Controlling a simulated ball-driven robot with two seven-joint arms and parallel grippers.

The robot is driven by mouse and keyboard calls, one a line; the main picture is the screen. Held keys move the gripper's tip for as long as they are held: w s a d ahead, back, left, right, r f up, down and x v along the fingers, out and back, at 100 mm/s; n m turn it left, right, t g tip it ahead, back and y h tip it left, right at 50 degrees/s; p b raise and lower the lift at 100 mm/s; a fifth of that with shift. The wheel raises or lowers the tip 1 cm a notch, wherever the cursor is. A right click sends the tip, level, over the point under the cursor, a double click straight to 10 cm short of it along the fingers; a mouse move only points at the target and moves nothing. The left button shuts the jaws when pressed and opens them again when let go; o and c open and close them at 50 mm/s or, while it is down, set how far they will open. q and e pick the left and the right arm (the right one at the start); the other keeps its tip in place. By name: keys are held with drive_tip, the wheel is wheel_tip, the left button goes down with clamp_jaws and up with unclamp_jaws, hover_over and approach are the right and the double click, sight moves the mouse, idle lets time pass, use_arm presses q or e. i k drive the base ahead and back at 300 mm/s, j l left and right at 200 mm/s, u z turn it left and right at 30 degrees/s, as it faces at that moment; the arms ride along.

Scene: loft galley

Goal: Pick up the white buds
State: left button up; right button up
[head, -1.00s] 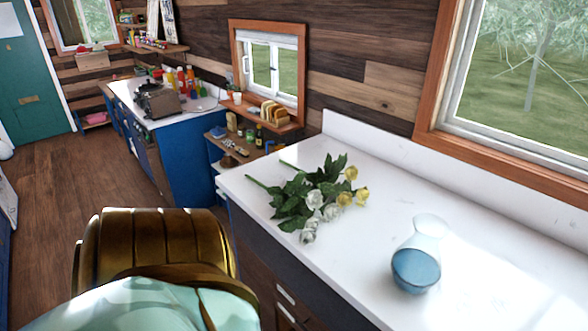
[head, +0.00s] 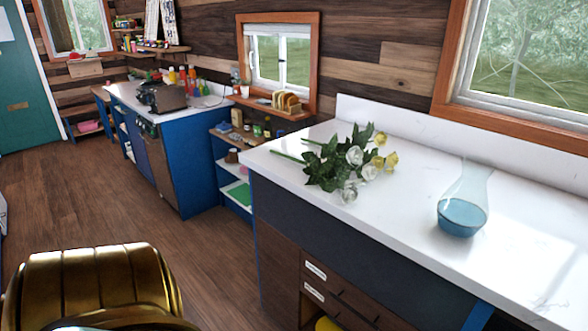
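The white buds (head: 354,156) lie on the white counter (head: 410,214) in the head view, on green leafy stems pointing to the left. More white blooms lie just in front of them, near the counter's front edge. Yellow buds (head: 384,160) on similar stems lie beside them on the right. The leaves overlap, so I cannot tell which stems belong to which buds. Neither of my grippers shows in the head view.
A glass vase (head: 463,203) with blue liquid stands on the counter, right of the flowers. Counter space between them is clear. A wall with windows (head: 277,55) rises behind. Lower shelves (head: 232,178) and wooden floor (head: 120,185) lie to the left.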

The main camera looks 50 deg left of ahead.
sight(322, 174)
drive_tip(key=l+u, duration=0.1)
drive_tip(key=u, duration=0.35)
drive_tip(key=i+l+u, duration=0.1)
drive_tip(key=u, duration=0.35)
drive_tip(key=l+u, duration=0.25)
drive_tip(key=u, duration=0.2)
drive_tip(key=l+u, duration=0.15)
drive_tip(key=u, duration=0.3)
